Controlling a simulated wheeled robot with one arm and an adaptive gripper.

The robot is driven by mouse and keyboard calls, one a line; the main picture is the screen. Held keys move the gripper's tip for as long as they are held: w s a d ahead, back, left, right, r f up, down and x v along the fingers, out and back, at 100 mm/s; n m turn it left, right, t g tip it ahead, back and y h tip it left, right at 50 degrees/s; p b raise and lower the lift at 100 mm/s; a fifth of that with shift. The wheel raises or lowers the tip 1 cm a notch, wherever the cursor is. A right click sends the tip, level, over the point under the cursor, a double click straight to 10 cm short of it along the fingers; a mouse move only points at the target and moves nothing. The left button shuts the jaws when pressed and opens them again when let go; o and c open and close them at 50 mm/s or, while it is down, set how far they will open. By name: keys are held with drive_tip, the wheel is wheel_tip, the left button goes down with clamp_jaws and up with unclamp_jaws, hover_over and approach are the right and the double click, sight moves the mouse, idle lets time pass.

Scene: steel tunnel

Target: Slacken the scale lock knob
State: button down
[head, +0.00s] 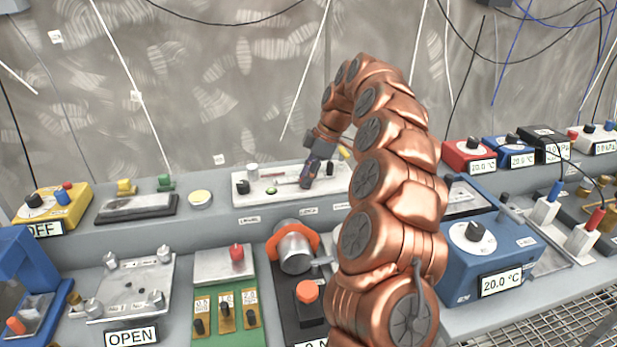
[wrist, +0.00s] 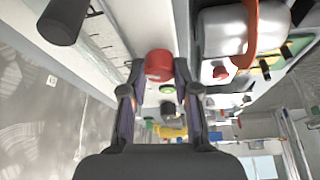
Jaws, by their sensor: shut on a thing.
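A red knob (wrist: 159,66), which looks like the scale lock knob, sits between my fingertips in the wrist view. My gripper (wrist: 159,75) is shut on it, with one finger on each side. In the head view my gripper (head: 308,181) reaches down onto the pale instrument panel (head: 268,172) on the back shelf. The fingers hide the knob there. A black knob (head: 242,187) and a green round spot (head: 270,190) are on the panel's left part. The knob's turn position cannot be told.
An orange collar on a grey metal cylinder (head: 294,250) stands in front of the panel. A blue 20.0 °C box (head: 490,252) is to the right of my arm. A yellow box (head: 52,210) is at far left. Loose cables hang along the back wall.

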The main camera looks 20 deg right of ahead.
drive_tip(key=shift+n+g, duration=0.3)
drive_tip(key=shift+n, duration=0.6)
drive_tip(key=c, duration=0.9)
unclamp_jaws()
drive_tip(key=shift+o, duration=0.2)
drive_tip(key=shift+r, duration=0.15)
